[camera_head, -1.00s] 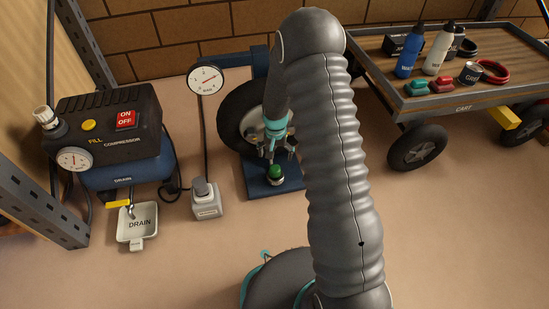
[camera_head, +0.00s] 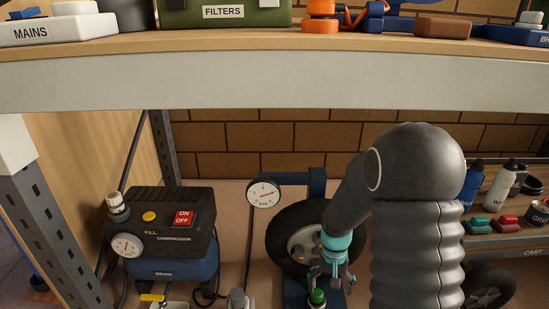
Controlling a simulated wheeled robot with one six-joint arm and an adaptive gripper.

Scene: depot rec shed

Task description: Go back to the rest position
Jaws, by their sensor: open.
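My gripper (camera_head: 331,287) hangs fingers-down at the end of my grey-sleeved arm. Its fingers are spread apart, with nothing seen between them. A green-topped part (camera_head: 317,297) on the blue wheel stand shows just below and beside the fingers; I cannot tell whether they touch it. The wheel (camera_head: 292,243) stands behind the gripper, partly hidden by it and by my arm.
A compressor (camera_head: 160,232) with a red ON/OFF switch stands at lower left. A shelf edge (camera_head: 250,82) crosses the top, bearing a green FILTERS box (camera_head: 224,12). A loaded cart (camera_head: 520,245) is at right.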

